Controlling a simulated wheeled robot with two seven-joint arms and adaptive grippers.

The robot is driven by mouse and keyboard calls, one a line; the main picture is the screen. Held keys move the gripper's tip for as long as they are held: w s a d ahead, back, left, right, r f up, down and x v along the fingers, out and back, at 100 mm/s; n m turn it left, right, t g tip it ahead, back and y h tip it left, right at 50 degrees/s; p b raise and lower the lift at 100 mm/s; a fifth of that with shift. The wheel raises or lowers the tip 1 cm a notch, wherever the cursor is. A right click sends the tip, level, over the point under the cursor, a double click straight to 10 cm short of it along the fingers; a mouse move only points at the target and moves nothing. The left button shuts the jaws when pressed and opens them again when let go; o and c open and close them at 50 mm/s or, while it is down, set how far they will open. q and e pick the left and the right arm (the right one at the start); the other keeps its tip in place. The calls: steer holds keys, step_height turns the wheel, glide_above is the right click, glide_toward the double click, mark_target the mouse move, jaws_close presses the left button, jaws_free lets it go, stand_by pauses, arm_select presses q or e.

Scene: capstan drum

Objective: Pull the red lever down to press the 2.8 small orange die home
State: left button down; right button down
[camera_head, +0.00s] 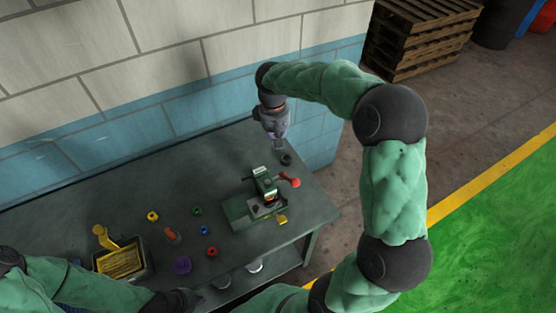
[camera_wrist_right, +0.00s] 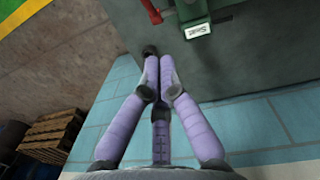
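The green press (camera_head: 240,210) stands near the right end of the bench; its red lever (camera_head: 290,180) sticks out to the right. A small orange-red spot (camera_head: 269,200) shows under the press head; I cannot tell if it is the die. My right gripper (camera_head: 279,143) points down behind the press, apart from the lever. In the right wrist view its purple fingers (camera_wrist_right: 160,62) converge with tips close together and nothing visible between them; the red lever (camera_wrist_right: 151,12) lies beyond them. My left gripper (camera_head: 180,300) is dark and partly cut off at the bottom left; its fingers are unclear.
A black ring (camera_head: 286,159) lies behind the press. A yellow piece (camera_head: 282,219) sits at its front. Several coloured pieces, a purple one (camera_head: 182,265) and a dark bin (camera_head: 145,262) with yellow contents lie left. The block wall (camera_head: 130,130) borders the bench behind.

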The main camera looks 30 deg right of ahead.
steer(key=shift+s+a, duration=0.1)
glide_toward(290, 179)
steer(key=w+f, duration=0.4)
steer(key=s, duration=0.1)
steer(key=s+f, duration=0.1)
steer(key=s, duration=0.1)
steer(key=shift+s+a+f, duration=0.1)
steer(key=shift+s+f, duration=0.1)
steer(key=shift+f, duration=0.15)
stand_by(0.3)
